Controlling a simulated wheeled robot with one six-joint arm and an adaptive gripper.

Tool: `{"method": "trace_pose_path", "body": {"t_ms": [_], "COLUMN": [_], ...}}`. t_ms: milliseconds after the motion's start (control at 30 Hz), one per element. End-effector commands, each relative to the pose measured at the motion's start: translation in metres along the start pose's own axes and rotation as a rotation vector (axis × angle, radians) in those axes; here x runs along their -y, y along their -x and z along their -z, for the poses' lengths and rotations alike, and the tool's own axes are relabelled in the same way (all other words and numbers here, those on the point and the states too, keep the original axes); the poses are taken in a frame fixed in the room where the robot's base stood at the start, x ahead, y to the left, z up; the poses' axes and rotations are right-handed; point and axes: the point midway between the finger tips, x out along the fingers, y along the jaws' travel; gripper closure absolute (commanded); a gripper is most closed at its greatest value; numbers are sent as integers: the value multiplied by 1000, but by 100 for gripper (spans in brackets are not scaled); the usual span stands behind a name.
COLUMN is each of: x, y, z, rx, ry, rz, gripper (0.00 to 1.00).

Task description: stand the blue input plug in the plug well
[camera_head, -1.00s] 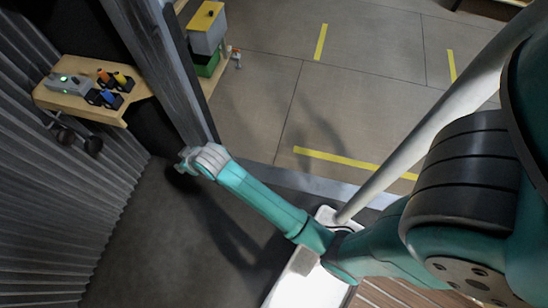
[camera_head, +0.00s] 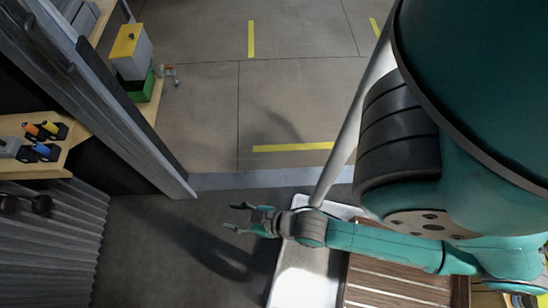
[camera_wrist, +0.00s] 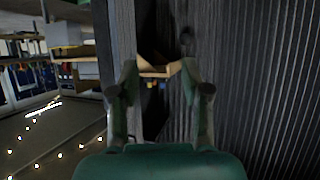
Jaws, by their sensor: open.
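The blue plug (camera_head: 42,149) lies or stands at the near edge of a group of black holders on a wooden shelf at the left of the head view. Its exact seating is too small to tell. An orange plug (camera_head: 30,129) and a yellow plug (camera_head: 49,127) are just behind it. I cannot tell which holder is the plug well. My gripper (camera_head: 232,217) is open and empty, well to the right of the shelf and over the dark floor. It also shows open in the wrist view (camera_wrist: 160,95), with the shelf (camera_wrist: 158,70) far off between its fingers.
A grey upright post (camera_head: 110,110) stands between the shelf and the outer floor. Beyond it, a grey box with a yellow top (camera_head: 130,50) sits on a green base. A corrugated wall (camera_head: 50,250) is below the shelf. The dark floor before my gripper is clear.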

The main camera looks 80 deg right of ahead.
Motion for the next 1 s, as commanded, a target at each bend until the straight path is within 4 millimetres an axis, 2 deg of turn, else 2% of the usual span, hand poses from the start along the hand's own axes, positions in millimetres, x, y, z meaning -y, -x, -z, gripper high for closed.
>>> {"method": "trace_pose_path", "body": {"t_ms": [33, 300, 500, 700, 1000], "x": [0, 0, 0, 0, 0], "y": [18, 102, 148, 166, 168], "z": [0, 24, 48, 60, 62], "rx": [-10, -104, -162, -189, -192], "ry": [0, -4, -7, -8, -9], "rz": [0, -1, 0, 0, 0], "gripper": [53, 53, 53, 53, 53]}}
